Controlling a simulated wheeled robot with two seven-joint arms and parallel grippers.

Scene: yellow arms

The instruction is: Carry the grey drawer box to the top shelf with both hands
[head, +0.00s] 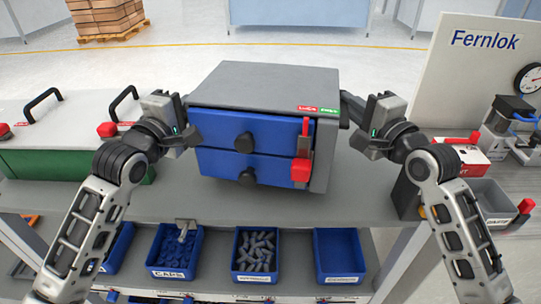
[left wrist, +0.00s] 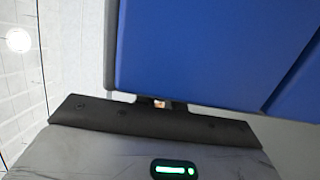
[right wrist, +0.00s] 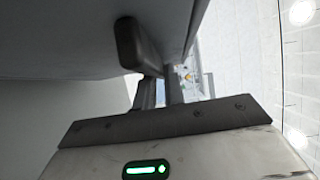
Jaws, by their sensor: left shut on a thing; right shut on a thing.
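The grey drawer box (head: 265,85) has a grey casing, two blue drawer fronts with dark round knobs, and a red latch at its right front. It is held between my two grippers over the grey shelf top (head: 290,205); whether its underside touches the shelf is hard to tell. My left gripper (head: 188,135) is shut at the box's left side; the blue front fills much of the left wrist view (left wrist: 210,50). My right gripper (head: 350,112) is shut at its right side. A dark handle (right wrist: 138,45) shows by the right fingers. Both fingertips are largely hidden.
A green case with a grey lid (head: 60,125) stands to the left. A red-and-white box (head: 465,155), a grey bin (head: 490,198) and a Fernlok panel (head: 480,75) are on the right. Blue bins (head: 255,255) sit on the level below.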

